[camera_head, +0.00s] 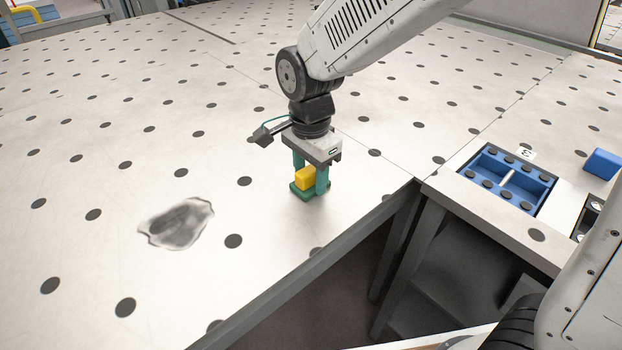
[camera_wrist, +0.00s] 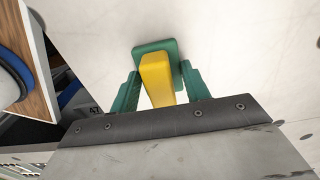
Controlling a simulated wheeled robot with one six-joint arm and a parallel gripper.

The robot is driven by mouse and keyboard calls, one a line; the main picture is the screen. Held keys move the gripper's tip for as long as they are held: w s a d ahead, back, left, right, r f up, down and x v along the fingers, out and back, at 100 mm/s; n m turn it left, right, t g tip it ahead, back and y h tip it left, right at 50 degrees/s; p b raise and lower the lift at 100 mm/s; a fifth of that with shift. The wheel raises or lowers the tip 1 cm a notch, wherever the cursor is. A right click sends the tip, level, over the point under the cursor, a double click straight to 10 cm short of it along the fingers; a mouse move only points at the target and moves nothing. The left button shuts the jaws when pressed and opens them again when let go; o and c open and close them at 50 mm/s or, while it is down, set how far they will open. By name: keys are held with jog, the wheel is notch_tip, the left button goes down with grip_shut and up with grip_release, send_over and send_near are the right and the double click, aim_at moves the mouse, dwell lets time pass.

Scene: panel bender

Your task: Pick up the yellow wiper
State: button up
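The yellow wiper (camera_head: 305,179) is a yellow block on a green base (camera_head: 303,194). It stands upright on the pale perforated table, near the table's front edge. My gripper (camera_head: 311,176) points down over it, with one green finger on each side of the yellow block. In the wrist view the wiper (camera_wrist: 157,80) lies between the two fingers (camera_wrist: 160,84). Narrow gaps appear beside the block there, so the gripper looks open around it. The green base shows beyond the fingertips.
A dark grey smudge (camera_head: 178,223) lies on the table (camera_head: 90,150) to the left. A blue tray (camera_head: 508,181) is set in the side bench at the right, with a blue block (camera_head: 602,163) near it. An open recess lies below the table's front edge. The table around the wiper is clear.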

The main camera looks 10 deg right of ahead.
aim_at(312, 171)
jog(key=shift+c, duration=0.5)
jog(key=shift+r, duration=0.5)
jog(key=r, duration=0.2)
jog(key=shift+s+d+r, duration=0.1)
jog(key=shift+s+r, duration=0.25)
jog(key=shift+r, duration=0.05)
jog(key=s+d+r, duration=0.1)
jog(key=s+d, duration=0.3)
jog(key=s, duration=1)
jog(key=shift+s+d, duration=0.15)
jog(key=shift+s, duration=0.15)
jog(key=shift+r, duration=0.1)
